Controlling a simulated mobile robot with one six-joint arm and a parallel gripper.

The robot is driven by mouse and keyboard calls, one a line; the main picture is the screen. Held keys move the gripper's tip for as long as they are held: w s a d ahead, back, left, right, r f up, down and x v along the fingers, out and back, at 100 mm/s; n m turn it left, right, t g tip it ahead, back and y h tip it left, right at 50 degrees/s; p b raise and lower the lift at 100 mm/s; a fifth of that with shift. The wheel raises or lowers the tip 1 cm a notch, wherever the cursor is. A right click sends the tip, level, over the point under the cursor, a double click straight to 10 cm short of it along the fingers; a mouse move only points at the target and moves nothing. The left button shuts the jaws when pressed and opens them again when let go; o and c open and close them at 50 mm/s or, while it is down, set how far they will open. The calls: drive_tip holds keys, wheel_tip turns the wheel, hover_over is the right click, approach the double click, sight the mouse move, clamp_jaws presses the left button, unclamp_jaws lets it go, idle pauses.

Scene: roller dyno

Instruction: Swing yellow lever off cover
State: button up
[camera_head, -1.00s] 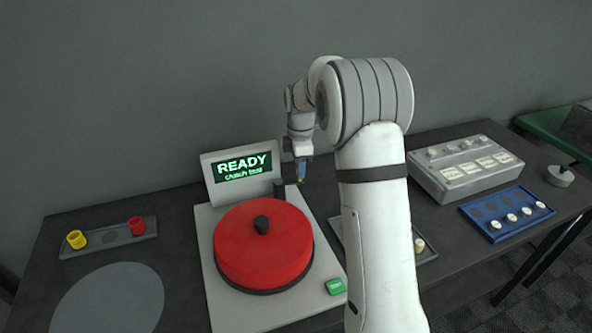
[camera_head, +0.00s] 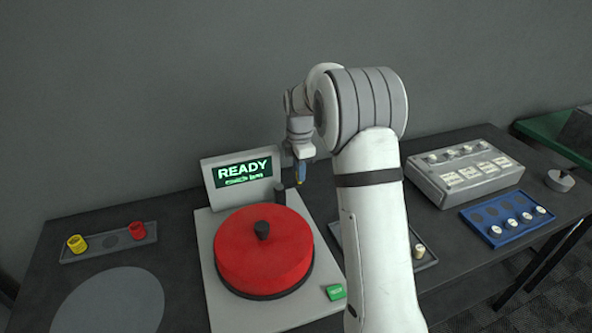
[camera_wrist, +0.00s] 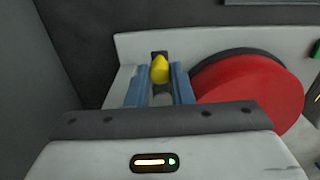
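The yellow lever knob (camera_wrist: 160,69) shows in the wrist view between the two blue fingers of my gripper (camera_wrist: 160,85). The fingers stand apart with the knob between their tips; I cannot tell whether both touch it.
A screen (camera_head: 243,172) reading READY stands behind the cover. A green button (camera_head: 335,292) is at the base's front right. A tray (camera_head: 105,243) with yellow and red pieces is left. A grey box (camera_head: 465,168) and a blue tray (camera_head: 505,220) are right.

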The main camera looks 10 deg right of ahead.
drive_tip(key=o, duration=0.4)
drive_tip(key=shift+r, duration=0.1)
wheel_tip(320, 180, up, 7)
drive_tip(key=shift+r+b, duration=0.2)
drive_tip(key=shift+b, duration=0.25)
drive_tip(key=shift+r, duration=0.1)
